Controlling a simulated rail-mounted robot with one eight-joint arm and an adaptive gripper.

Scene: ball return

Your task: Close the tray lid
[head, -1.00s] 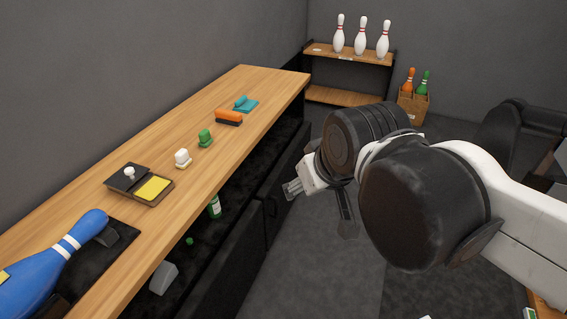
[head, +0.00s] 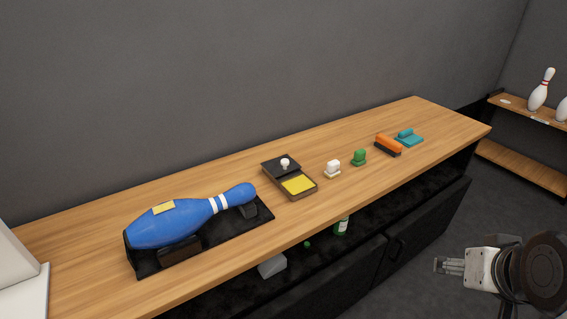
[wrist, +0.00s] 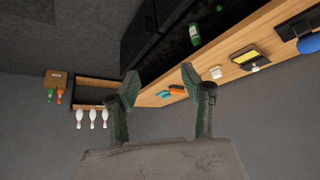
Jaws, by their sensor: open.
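A small dark tray (head: 301,195) with a yellow pad inside sits on the wooden counter in the head view. Its black lid (head: 273,167) with a white knob (head: 285,163) covers the rear part, leaving the yellow pad (head: 298,185) exposed. The tray also shows small in the wrist view (wrist: 250,60). My gripper (head: 447,265) is at the lower right of the head view, in front of the counter and well away from the tray. In the wrist view its two fingers (wrist: 160,86) are spread with nothing between them.
A blue bowling pin (head: 175,225) lies on a black stand left of the tray. White (head: 333,168) and green (head: 359,157) small items, an orange brush (head: 388,145) and a teal item (head: 409,138) stand to the right. A bottle (head: 342,226) is on the lower shelf.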

